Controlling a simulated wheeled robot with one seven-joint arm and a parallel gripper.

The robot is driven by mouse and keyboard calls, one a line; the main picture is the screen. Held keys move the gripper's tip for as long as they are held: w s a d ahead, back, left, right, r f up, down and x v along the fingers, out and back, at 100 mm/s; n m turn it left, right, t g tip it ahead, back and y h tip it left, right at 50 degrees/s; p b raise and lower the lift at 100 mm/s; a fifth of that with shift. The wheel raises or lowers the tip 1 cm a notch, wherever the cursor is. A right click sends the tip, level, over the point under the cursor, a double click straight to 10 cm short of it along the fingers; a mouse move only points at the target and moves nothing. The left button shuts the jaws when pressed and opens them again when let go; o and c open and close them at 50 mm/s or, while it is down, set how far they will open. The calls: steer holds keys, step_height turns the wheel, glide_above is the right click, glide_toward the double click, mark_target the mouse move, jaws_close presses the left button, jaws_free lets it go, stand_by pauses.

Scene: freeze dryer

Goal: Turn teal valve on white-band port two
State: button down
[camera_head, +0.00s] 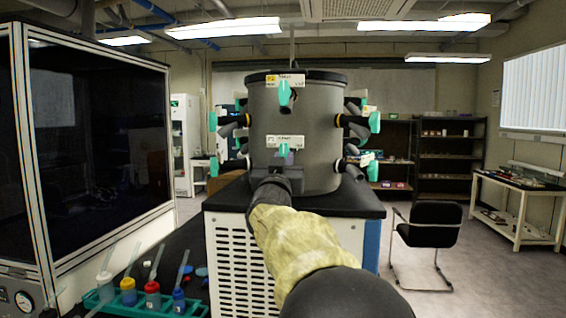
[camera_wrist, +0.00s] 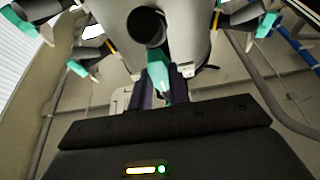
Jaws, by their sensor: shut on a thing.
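The dark grey drum (camera_head: 310,105) of the freeze dryer carries several black ports with teal valves. My gripper (camera_head: 284,161) reaches the lower front port, just under a white label (camera_head: 285,141). The teal valve (camera_head: 284,150) of this port shows just above my gripper, which hides the rest of the port. In the wrist view, the same teal valve (camera_wrist: 158,75) hangs below a round black port end (camera_wrist: 147,27). My fingers are shut on its lower part. Its exact turn angle is hard to tell.
Another teal valve (camera_head: 285,92) sits higher on the drum's front, under a yellow-and-white label. More valves (camera_head: 374,122) stick out at the sides. A dark-windowed cabinet (camera_head: 100,140) stands left. A teal rack (camera_head: 105,298) of bottles stands at lower left. A black chair (camera_head: 432,225) is right.

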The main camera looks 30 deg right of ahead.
steer(key=shift+f, duration=0.1)
steer(key=c, duration=1.3)
jaws_free()
steer(key=b+v, duration=0.3)
steer(key=v, duration=1.4)
steer(key=shift+s+a+b, duration=0.15)
steer(key=shift+a+b, duration=0.05)
steer(key=shift+b, duration=0.1)
